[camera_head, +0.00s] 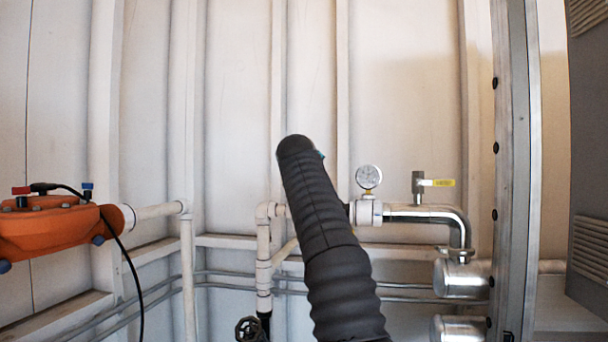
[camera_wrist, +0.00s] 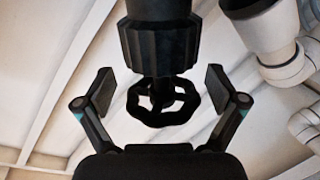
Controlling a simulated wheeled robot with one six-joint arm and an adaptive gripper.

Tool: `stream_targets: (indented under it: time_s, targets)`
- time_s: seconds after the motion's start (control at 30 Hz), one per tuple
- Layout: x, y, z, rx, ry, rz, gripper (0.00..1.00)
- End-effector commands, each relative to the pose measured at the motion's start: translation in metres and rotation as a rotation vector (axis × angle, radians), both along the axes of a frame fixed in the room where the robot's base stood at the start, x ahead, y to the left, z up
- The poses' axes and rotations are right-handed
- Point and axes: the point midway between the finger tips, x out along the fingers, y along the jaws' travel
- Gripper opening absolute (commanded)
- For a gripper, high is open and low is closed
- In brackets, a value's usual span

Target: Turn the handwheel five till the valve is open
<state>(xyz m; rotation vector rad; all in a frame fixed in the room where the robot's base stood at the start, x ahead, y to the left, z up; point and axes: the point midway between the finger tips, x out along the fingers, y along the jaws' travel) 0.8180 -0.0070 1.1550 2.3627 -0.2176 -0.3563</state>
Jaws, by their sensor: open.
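A black handwheel (camera_wrist: 187,106) with a wavy rim shows in the wrist view, on a stem below a dark ribbed valve body (camera_wrist: 160,45). My gripper (camera_wrist: 160,90) is open, with one finger on each side of the handwheel. Both fingers look apart from the rim; how far the wheel is in depth I cannot tell. In the head view a dark handwheel (camera_head: 250,329) shows at the bottom edge, partly cut off, below a white vertical pipe. I cannot tell whether it is the same wheel. My gripper is not visible in the head view, where my dark sleeved arm covers the middle.
White pipes (camera_head: 264,250) run along the panelled wall. A pressure gauge (camera_head: 369,177) and a yellow-handled valve (camera_head: 437,183) sit on the pipe at right. An orange device (camera_head: 55,229) with a black cable stands at left. A metal post (camera_head: 516,180) rises at right.

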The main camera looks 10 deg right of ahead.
Motion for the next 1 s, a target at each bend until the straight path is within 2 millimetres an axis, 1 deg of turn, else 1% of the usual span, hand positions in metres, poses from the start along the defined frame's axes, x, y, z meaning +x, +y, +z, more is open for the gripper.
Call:
stream_targets:
  time_s: [0.23,0.53,1.0]
  targets:
    - [-0.006,0.002,0.003,0.000,0.000,0.000,0.95]
    - [-0.030,0.009,0.006,0.000,0.001,0.002,0.95]
    - [-0.093,0.026,0.020,-0.001,-0.001,0.002,0.95]
